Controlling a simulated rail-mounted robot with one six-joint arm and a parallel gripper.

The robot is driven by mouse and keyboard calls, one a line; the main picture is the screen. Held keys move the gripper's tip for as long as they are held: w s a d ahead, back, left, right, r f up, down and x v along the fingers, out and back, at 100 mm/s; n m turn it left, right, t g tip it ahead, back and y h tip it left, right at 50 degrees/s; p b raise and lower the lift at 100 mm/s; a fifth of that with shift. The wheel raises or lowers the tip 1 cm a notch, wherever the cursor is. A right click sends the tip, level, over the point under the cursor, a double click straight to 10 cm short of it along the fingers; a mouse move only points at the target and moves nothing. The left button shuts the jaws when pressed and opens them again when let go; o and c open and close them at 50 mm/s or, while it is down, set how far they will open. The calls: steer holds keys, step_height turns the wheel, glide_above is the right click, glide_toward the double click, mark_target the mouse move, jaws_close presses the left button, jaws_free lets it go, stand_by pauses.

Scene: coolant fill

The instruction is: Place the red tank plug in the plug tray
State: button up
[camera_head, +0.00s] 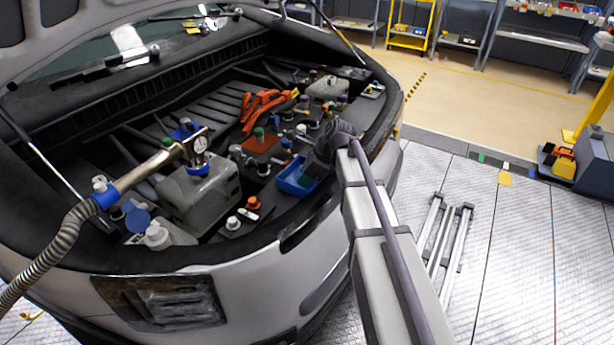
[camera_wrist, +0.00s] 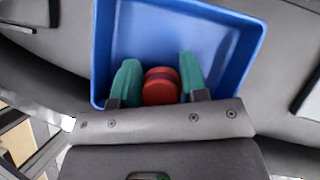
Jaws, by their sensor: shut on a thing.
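The red tank plug (camera_wrist: 161,86) shows in the wrist view between the two green fingers of my gripper (camera_wrist: 158,82). My gripper is shut on it. The blue plug tray (camera_wrist: 226,75) lies right behind the plug and fingers in that view. The plug is over the tray's inside, near one side wall; I cannot tell whether it touches the tray floor. In the head view the blue tray (camera_head: 293,178) sits at the front right of the engine bay. My arm's end hides part of it, and the plug and fingers are hidden there.
The hood is up over the engine bay. A grey coolant tank (camera_head: 205,195) with a blue neck and a gauge fitting (camera_head: 199,146) on a hose stands left of the tray. An orange part (camera_head: 262,105) and several caps lie behind the tray. The floor at right is clear around a metal frame (camera_head: 443,232).

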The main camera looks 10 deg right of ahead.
steer(key=shift+s+f, duration=0.4)
steer(key=shift+s, duration=0.05)
steer(key=o, duration=0.6)
steer(key=shift+f, duration=0.1)
steer(key=shift+c, duration=0.2)
steer(key=shift+o, duration=0.3)
steer(key=shift+r+p, duration=0.4)
steer(key=shift+r, duration=0.05)
steer(key=shift+o, duration=0.7)
steer(key=w+p+v, duration=0.1)
steer(key=p+v, duration=1)
steer(key=v, duration=0.1)
steer(key=shift+a+r, duration=0.25)
steer(key=shift+a, duration=0.1)
steer(key=s+a+n+h, duration=0.1)
steer(key=s+n, duration=0.3)
steer(key=s+a+f+n+g+h, duration=0.1)
steer(key=s+a+n, duration=0.1)
steer(key=s+n, duration=0.2)
steer(key=s+a+f+n+g+h, duration=0.1)
steer(key=s+a+n, duration=0.1)
steer(key=s+n, duration=0.3)
steer(key=shift+s+n+h, duration=0.1)
steer(key=shift+n+h, duration=0.2)
steer(key=s+n+h, duration=0.2)
steer(key=s+n, duration=0.4)
steer(key=n, duration=0.2)
steer(key=shift+s+a+f+n, duration=0.15)
steer(key=shift+a+n, duration=0.15)
steer(key=shift+n, duration=0.1)
